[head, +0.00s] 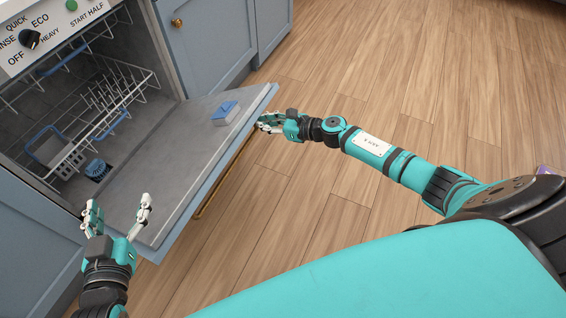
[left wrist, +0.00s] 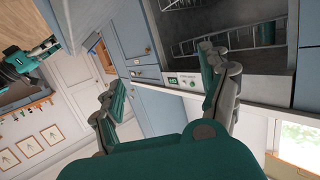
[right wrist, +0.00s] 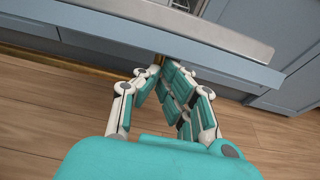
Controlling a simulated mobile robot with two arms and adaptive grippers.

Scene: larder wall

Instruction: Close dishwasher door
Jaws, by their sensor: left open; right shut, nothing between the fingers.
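The dishwasher door (head: 165,165) hangs open in the head view, its grey inner face up with a blue-and-white dispenser (head: 225,113) on it. Its outer edge runs from the far right corner to the near left corner. The door edge also crosses the top of the right wrist view (right wrist: 180,32). My left gripper (head: 118,205) is open and empty over the near left side of the door; it also shows open in the left wrist view (left wrist: 158,75). My right gripper (head: 264,122) is shut and empty at the door's far outer corner, its fingertips at or under the edge. Contact cannot be told.
Wire racks (head: 110,95) and a grey cutlery basket (head: 60,155) sit inside the dishwasher. The control panel (head: 55,28) is above. Blue cabinets (head: 210,40) stand beside it. A brass bar (head: 215,190) shows under the door edge.

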